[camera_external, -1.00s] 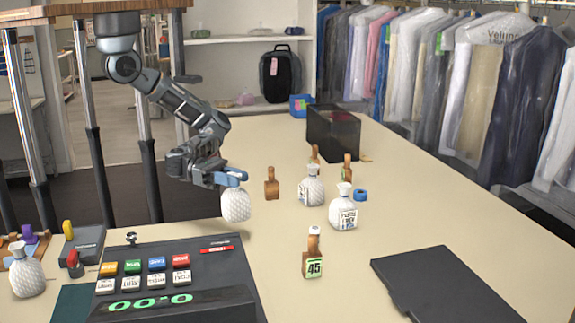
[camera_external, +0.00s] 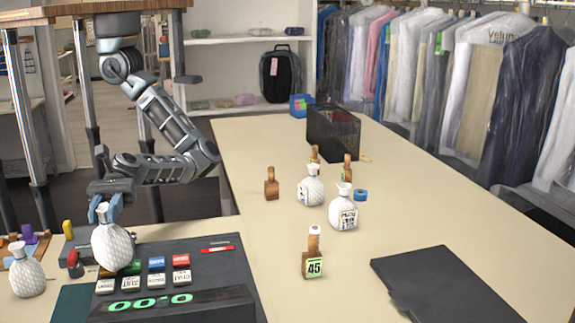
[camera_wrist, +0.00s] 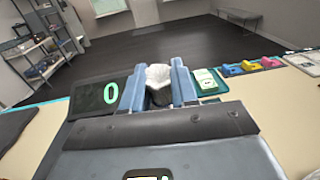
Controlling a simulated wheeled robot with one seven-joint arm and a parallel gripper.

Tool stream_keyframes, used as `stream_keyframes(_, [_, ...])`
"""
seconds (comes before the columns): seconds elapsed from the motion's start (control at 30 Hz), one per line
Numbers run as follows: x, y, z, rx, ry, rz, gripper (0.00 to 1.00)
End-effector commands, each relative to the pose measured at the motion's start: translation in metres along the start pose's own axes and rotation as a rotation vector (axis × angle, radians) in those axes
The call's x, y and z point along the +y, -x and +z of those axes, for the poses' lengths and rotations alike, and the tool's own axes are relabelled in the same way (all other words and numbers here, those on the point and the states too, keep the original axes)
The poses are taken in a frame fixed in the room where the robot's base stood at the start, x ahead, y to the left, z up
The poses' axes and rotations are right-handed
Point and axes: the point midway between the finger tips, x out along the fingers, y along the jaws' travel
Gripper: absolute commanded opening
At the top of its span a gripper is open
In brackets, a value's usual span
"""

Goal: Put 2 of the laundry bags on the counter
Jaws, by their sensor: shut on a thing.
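My gripper (camera_external: 105,210) is at the left of the external view, its blue fingers shut on the neck of a white quilted laundry bag (camera_external: 112,248). The bag hangs upright, overlapping the left part of the register in the picture; its height above it is hard to tell. In the wrist view the bag (camera_wrist: 158,75) shows between the blue fingers (camera_wrist: 157,92). Two more white laundry bags, one (camera_external: 313,188) behind the other (camera_external: 343,213), stand on the beige counter (camera_external: 400,190). Another laundry bag (camera_external: 27,274) stands at the far left.
A dark register (camera_external: 225,270) with coloured buttons lies below. A bottle tagged 45 (camera_external: 313,262), small brown bottles (camera_external: 271,185), a blue tape roll (camera_external: 361,195), a black mesh bin (camera_external: 345,133) and a black folder (camera_external: 445,285) occupy the counter. Its middle right is clear.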

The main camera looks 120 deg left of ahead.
Motion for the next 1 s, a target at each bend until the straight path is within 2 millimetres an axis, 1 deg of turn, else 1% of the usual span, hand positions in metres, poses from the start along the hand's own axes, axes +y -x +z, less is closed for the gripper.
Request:
stream_keyframes(0.03, [-0.017,-0.006,0.0,0.0,0.003,-0.04,0.0])
stream_keyframes(0.2, [-0.064,-0.019,-0.006,0.001,0.003,-0.158,0.0])
stream_keyframes(0.33, [-0.095,-0.026,-0.012,0.001,0.003,-0.233,0.0])
stream_keyframes(0.43, [-0.111,-0.03,-0.026,0.003,0.004,-0.278,0.0])
stream_keyframes(0.6, [-0.119,-0.033,-0.04,0.001,0.001,-0.311,0.0])
stream_keyframes(0.87, [-0.12,-0.033,-0.057,0.002,0.001,-0.317,0.0])
stream_keyframes(1.0, [-0.12,-0.033,-0.074,0.002,0.002,-0.316,0.0])
